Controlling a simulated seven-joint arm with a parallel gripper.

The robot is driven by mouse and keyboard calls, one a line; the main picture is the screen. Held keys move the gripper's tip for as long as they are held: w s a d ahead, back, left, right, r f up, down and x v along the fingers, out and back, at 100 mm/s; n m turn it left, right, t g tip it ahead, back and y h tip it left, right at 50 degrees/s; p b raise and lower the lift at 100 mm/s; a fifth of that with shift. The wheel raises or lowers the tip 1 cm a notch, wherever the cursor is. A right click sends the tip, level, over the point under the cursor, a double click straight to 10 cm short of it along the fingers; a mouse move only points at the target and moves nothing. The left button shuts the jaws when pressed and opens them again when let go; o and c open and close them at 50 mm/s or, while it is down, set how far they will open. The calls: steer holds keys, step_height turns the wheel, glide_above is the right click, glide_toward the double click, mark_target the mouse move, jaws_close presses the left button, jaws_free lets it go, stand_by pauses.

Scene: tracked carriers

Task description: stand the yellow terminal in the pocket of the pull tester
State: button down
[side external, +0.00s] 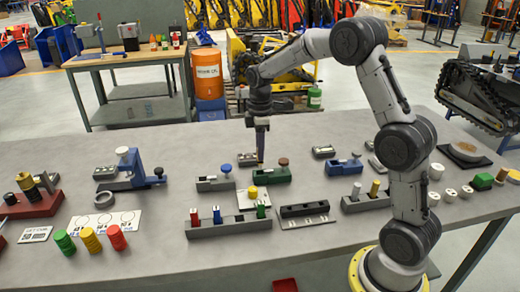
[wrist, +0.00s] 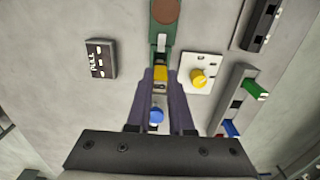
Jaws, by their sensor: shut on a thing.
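My gripper (wrist: 160,76) points down, its purple fingers closed around a small yellow piece, the yellow terminal (wrist: 161,73). In the side view my gripper (side external: 260,160) is over the pull tester, and the terminal cannot be made out there. The pull tester has a green block (side external: 268,176) with a brown disc (wrist: 165,11) and a grey block (side external: 214,184) with a blue knob (wrist: 156,115). The terminal is between the two blocks or above the gap. I cannot tell whether it touches the pocket, which the fingers partly hide.
A "PULL" plate (wrist: 101,59) lies behind the tester. A white plate with a yellow knob (wrist: 198,77) is close in front. A long grey rack (side external: 229,224) with red, blue and green pieces stands nearer the front. Another fixture (side external: 366,203) stands to the right.

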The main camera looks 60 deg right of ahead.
steer(key=shift+f, duration=1.5)
stand_by(1.8)
steer(key=shift+c, duration=1.2)
jaws_free()
steer(key=shift+r, duration=3.5)
